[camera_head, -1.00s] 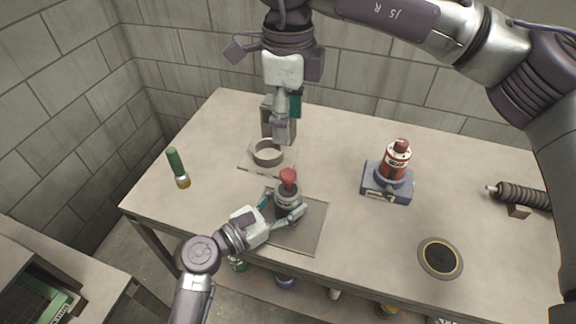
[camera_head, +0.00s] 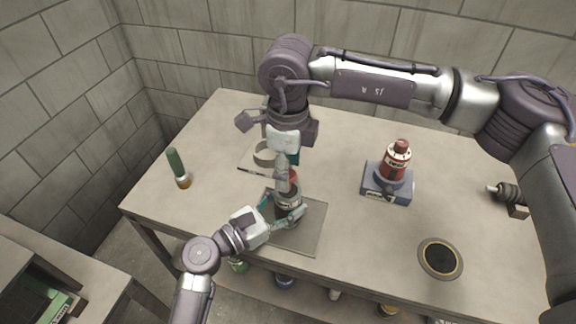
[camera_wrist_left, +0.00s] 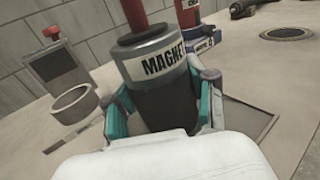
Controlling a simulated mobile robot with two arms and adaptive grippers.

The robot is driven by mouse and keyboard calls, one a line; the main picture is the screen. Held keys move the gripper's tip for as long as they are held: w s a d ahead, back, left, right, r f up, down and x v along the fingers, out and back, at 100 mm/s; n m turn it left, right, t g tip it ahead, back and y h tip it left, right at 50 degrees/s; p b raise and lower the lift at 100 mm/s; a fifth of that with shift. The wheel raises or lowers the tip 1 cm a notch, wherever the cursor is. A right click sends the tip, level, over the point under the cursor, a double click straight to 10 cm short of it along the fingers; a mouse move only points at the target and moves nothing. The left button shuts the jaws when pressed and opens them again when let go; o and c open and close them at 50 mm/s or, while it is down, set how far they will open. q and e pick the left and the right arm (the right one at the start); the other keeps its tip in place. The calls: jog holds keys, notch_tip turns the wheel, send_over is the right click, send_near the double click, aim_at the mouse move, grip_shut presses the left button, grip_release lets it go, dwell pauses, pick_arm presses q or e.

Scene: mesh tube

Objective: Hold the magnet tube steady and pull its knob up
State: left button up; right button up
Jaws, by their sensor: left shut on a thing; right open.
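The magnet tube (camera_head: 289,205) stands on a grey plate (camera_head: 306,232) near the front of the table. It is dark with a grey upper band, and the label "MAGNE…" reads in the left wrist view (camera_wrist_left: 163,64). My left gripper (camera_head: 284,210) is shut around its body, one finger on each side. The red knob (camera_wrist_left: 134,14) rises from the tube's top; its upper end is cut off in the left wrist view. In the head view, my right gripper (camera_head: 283,184) is open, pointing down at the knob and mostly hiding it. Contact with the knob cannot be told.
A grey ring (camera_head: 264,152) on a small plate stands behind the tube. A red bottle-like tube on a blue base (camera_head: 386,184) is to the right. A green-handled item (camera_head: 177,166) lies left. A dark disc (camera_head: 440,258) and a black ribbed part (camera_head: 508,192) are at right.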

grip_shut()
notch_tip(320, 180, up, 4)
jog(key=shift+w+r, duration=0.1)
jog(key=shift+r, duration=0.45)
pick_arm(q)
jog(key=shift+f, duration=0.15)
pick_arm(e)
jog(key=shift+c, duration=1.2)
grip_release()
jog(key=shift+o, duration=1.2)
